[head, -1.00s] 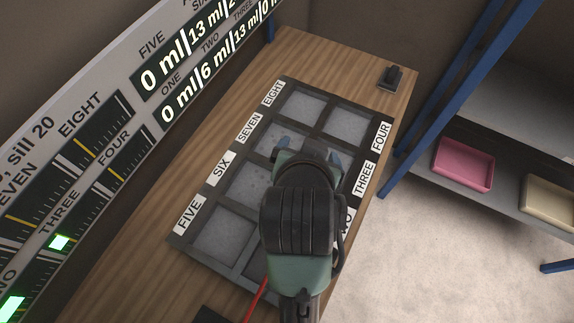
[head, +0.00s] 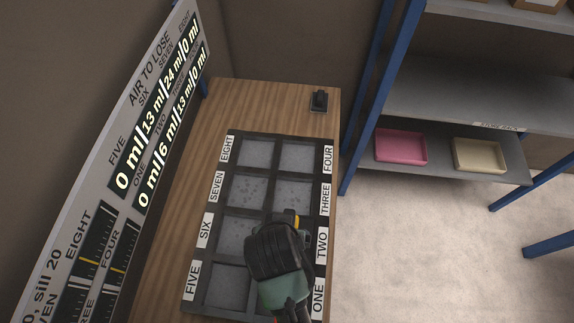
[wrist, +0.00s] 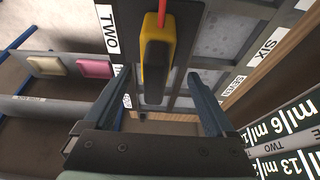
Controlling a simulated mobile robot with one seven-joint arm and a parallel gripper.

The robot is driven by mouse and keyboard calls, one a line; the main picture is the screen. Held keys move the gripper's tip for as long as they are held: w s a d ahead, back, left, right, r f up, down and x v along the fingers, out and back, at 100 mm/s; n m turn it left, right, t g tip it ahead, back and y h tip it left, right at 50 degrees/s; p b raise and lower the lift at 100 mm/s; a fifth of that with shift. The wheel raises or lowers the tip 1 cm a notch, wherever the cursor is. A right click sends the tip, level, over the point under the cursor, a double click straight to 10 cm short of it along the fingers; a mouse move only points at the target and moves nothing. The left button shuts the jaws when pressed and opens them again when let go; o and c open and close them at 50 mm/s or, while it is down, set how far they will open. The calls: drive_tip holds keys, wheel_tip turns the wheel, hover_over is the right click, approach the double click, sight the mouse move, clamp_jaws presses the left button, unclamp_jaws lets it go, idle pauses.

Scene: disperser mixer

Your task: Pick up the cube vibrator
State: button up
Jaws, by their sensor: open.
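The cube vibrator is a yellow and black tool with a red cable. In the wrist view the cube vibrator (wrist: 156,62) stands between my two blue-grey fingers, near the mould cell labelled TWO.
The grey mould block (head: 263,206) has several cells labelled ONE to EIGHT and lies on a wooden bench (head: 180,190). A small black device (head: 319,101) sits at the bench's far end. A display panel (head: 120,150) stands at left. A shelf with pink (head: 401,147) and cream (head: 479,155) trays is right.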

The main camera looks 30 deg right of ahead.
drive_tip(key=shift+d+p+x, duration=0.1)
drive_tip(key=shift+p+x, duration=0.3)
drive_tip(key=shift+x, duration=1.25)
drive_tip(key=shift+d+p+x, duration=0.15)
drive_tip(key=shift+p+x, duration=0.25)
drive_tip(key=shift+x, duration=1.25)
drive_tip(key=shift+s, duration=0.2)
clamp_jaws()
drive_tip(key=shift+w+r, duration=0.1)
drive_tip(key=shift+r, duration=0.05)
